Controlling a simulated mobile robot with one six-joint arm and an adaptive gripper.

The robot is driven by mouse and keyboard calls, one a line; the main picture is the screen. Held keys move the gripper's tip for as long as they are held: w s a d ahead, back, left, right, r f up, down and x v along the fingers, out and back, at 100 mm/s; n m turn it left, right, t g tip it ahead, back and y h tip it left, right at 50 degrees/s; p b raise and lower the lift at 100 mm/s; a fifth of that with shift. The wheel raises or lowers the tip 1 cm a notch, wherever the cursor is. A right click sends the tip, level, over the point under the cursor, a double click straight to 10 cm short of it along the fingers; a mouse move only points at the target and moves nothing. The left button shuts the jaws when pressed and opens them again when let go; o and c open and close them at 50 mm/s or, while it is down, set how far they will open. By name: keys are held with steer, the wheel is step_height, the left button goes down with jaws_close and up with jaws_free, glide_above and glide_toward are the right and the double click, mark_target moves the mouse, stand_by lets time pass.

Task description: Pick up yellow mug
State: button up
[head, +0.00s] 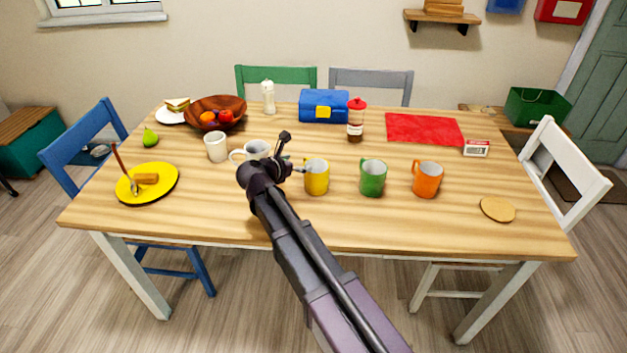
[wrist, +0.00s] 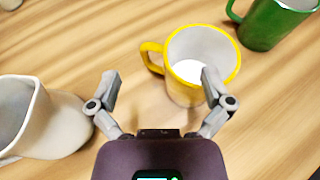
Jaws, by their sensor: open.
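The yellow mug (head: 317,177) stands upright on the wooden table, between a white mug and a green mug. In the wrist view the yellow mug (wrist: 205,62) has a white inside, and its handle points left. My gripper (head: 288,151) is just left of the yellow mug in the head view. In the wrist view my gripper (wrist: 158,82) is open, with nothing held between its fingers. The right fingertip overlaps the near side of the mug; I cannot tell whether it touches. The handle lies ahead of the gap between the fingers.
A white mug (wrist: 38,118) is close to the left finger. The green mug (head: 373,177) and an orange mug (head: 427,179) stand to the right. A red-capped bottle (head: 356,120) and blue box (head: 324,106) are behind. The front table strip is clear.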

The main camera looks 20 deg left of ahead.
mark_target(309, 160)
steer(key=shift+b+x, duration=1.05)
steer(key=shift+x, duration=1.75)
jaws_close()
steer(key=shift+s+r, duration=0.1)
steer(key=shift+r+p, duration=0.2)
steer(key=shift+p, duration=0.1)
steer(key=shift+r+p, duration=1.6)
steer(key=s+a+r+p, duration=0.1)
steer(key=s+a, duration=0.3)
steer(key=s, duration=1.1)
steer(key=shift+r, duration=0.15)
